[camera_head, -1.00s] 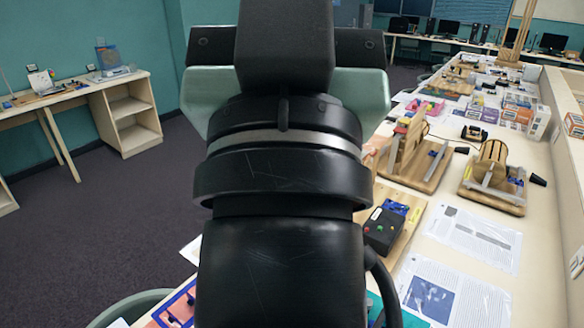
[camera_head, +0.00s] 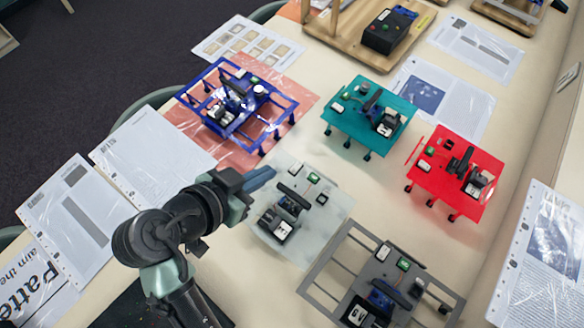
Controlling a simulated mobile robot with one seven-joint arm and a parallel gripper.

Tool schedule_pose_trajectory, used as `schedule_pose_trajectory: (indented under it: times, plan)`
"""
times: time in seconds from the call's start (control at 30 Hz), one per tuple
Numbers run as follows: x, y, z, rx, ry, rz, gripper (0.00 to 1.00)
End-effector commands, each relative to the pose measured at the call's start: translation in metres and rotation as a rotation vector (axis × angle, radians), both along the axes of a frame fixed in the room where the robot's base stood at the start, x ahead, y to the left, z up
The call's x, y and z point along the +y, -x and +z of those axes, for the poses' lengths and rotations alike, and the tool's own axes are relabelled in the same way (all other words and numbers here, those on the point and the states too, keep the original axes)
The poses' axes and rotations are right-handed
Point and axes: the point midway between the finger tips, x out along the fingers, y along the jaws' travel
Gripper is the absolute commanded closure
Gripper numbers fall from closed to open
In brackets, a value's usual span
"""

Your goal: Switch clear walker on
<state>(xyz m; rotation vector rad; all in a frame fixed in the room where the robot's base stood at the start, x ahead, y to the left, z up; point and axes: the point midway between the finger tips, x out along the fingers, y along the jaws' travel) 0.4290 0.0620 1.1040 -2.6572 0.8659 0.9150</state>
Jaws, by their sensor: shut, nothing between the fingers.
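The clear walker (camera_head: 327,224) is a pale see-through plate on the table in the middle of the head view. It carries black parts, a white-topped box near its front, a small green part and a small white part at its far side. I cannot tell which part is its switch or how it is set. My gripper (camera_head: 262,178) is at the walker's left far edge, with its bluish fingers shut and empty. The fingers are near or above the plate's edge; contact cannot be told.
A blue frame walker (camera_head: 281,103), a teal walker (camera_head: 345,121), a red walker (camera_head: 432,178) and a grey frame walker (camera_head: 322,287) stand around it. A black control box (camera_head: 387,32) sits on a wooden board behind. Printed sheets (camera_head: 150,150) lie left.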

Motion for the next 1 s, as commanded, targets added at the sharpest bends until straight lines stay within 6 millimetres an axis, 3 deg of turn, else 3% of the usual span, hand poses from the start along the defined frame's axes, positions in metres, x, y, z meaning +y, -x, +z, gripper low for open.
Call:
schedule_pose_trajectory:
  times: [0.47,0.9,1.0]
  plan:
    - [-0.008,-0.011,-0.008,0.001,0.002,-0.001,1.00]
    - [-0.049,-0.066,-0.061,0.001,0.000,-0.001,1.00]
    - [-0.048,-0.066,-0.077,0.004,0.001,0.002,1.00]
